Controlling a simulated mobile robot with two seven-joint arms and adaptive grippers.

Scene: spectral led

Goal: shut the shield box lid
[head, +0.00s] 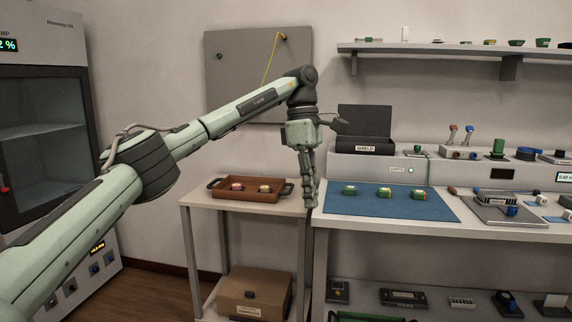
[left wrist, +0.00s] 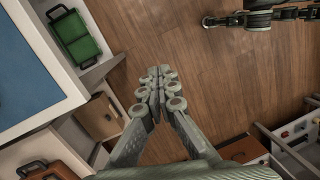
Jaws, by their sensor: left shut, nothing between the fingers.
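The shield box (head: 365,148) is a dark box labelled SHIELD at the left end of the raised grey shelf behind the bench. Its lid (head: 364,118) stands open, upright at the back of the box. My left gripper (head: 311,202) hangs fingers down in front of and left of the box, near the left edge of the bench, apart from the lid. It is shut and empty; the left wrist view shows its fingers (left wrist: 161,78) together above the floor. The shield box is not in the left wrist view. My right gripper does not show clearly in either view.
A blue mat (head: 390,213) with several small green parts lies on the bench. A brown tray (head: 248,196) sits on the lower side table at left. A wall shelf (head: 450,49) runs above the box. Several devices stand right of the box.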

